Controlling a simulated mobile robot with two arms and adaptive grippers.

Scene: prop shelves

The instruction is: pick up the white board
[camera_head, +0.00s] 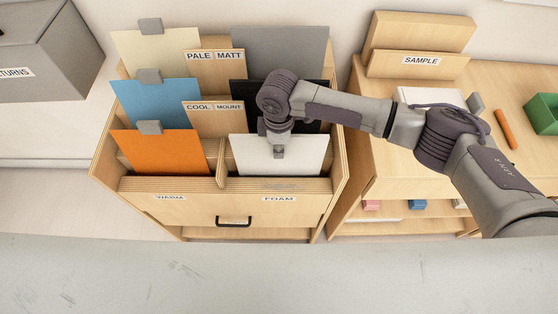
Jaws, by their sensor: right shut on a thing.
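The white board (300,157) stands upright in the front right compartment of the wooden rack (335,180), behind the FOAM label (279,198). My right gripper (278,151) comes down from above onto its top edge and is shut on it. The board's lower edge is hidden behind the rack's front, so I cannot tell whether it is lifted. My left gripper is not in view.
Orange (162,153), blue (158,103) and cream (158,50) boards with grey clips stand in the left column. Grey (280,50) and black (238,92) boards stand behind the white one. At right, a wooden unit holds a SAMPLE box (420,62) and a green bin (542,114).

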